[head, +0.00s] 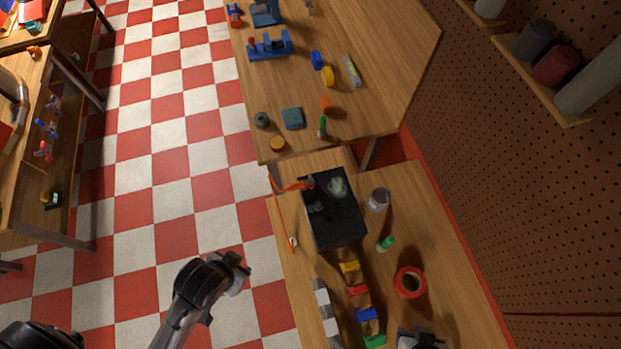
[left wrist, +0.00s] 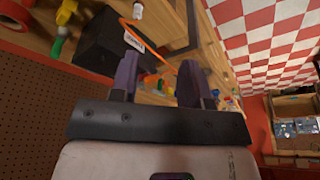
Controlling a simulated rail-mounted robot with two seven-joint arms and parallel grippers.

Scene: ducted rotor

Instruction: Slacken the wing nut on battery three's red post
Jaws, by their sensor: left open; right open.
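A black box (head: 335,225), apparently a battery, sits on the near bench with a pale patch on its top. An orange-red clamp (head: 304,185) is at its upper left corner; a wing nut is too small to make out. A small grey part (head: 316,207) is on its left edge. My left gripper (head: 242,265) is left of the box, over the floor. The left wrist view shows its two fingers (left wrist: 158,76) apart and empty, with the box (left wrist: 105,42) and orange cable (left wrist: 160,57) beyond.
A tin (head: 378,199), a green-capped bottle (head: 386,243) and a red tape roll (head: 410,282) stand right of the box. Several coloured blocks (head: 357,290) line the bench below it. A pegboard wall (head: 480,150) rises on the right. Checkered floor (head: 170,170) is clear on the left.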

